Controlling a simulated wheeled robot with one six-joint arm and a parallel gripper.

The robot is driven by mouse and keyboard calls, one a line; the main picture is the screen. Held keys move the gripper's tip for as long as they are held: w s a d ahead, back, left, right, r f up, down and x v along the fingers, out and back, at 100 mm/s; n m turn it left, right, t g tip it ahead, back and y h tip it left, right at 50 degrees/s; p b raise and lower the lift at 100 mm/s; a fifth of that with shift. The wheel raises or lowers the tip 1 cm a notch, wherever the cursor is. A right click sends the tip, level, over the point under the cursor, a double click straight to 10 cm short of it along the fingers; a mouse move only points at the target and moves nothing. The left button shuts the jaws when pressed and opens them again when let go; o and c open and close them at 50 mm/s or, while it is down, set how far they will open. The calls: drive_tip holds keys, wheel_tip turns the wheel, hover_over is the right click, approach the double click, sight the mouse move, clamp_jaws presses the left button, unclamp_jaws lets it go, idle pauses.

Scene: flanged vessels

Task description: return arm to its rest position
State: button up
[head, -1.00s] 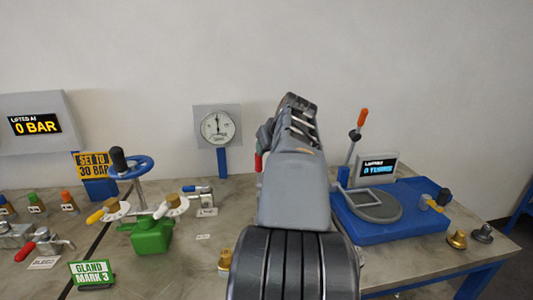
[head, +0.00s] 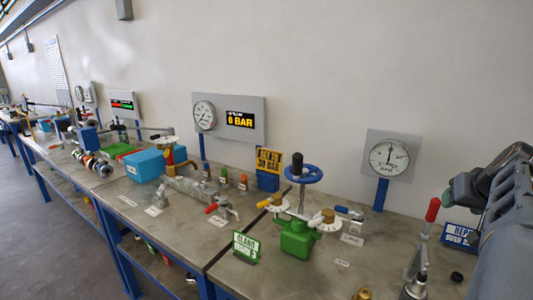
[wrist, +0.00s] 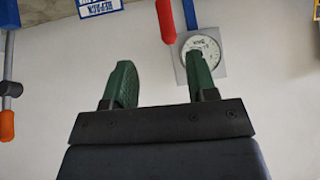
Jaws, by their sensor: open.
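My gripper shows in the wrist view (wrist: 162,85) with its two green fingers apart and nothing between them. The wrist view looks upside down, with the wall behind the fingers and a round gauge (wrist: 200,55) beyond the right finger. In the head view my grey arm fills the right edge. Its gripper end is not clear there.
A red-handled lever (head: 428,225) stands close left of my arm. A gauge panel (head: 390,157), a green valve body (head: 297,238) with a blue handwheel (head: 301,174), and a green sign (head: 246,247) stand on the bench. A blue box (head: 145,165) is farther left. The aisle floor (head: 70,240) is clear.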

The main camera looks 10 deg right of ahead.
drive_tip(key=a+f+g+y+p, duration=0.2)
drive_tip(key=a+f+g, duration=0.1)
drive_tip(key=a+f, duration=1)
drive_tip(key=s+a+f+n+y+p, duration=0.1)
drive_tip(key=s+a+n, duration=0.1)
drive_tip(key=a, duration=0.8)
drive_tip(key=s+a+f+n+g+y+p, duration=0.1)
drive_tip(key=s+a+f+n, duration=0.1)
drive_tip(key=a, duration=0.8)
drive_tip(key=s+n, duration=0.1)
drive_tip(key=n, duration=0.1)
drive_tip(key=shift+f+n+p, duration=0.15)
drive_tip(key=shift+n+p, duration=0.15)
drive_tip(key=shift+p, duration=0.05)
drive_tip(key=shift+c, duration=0.4)
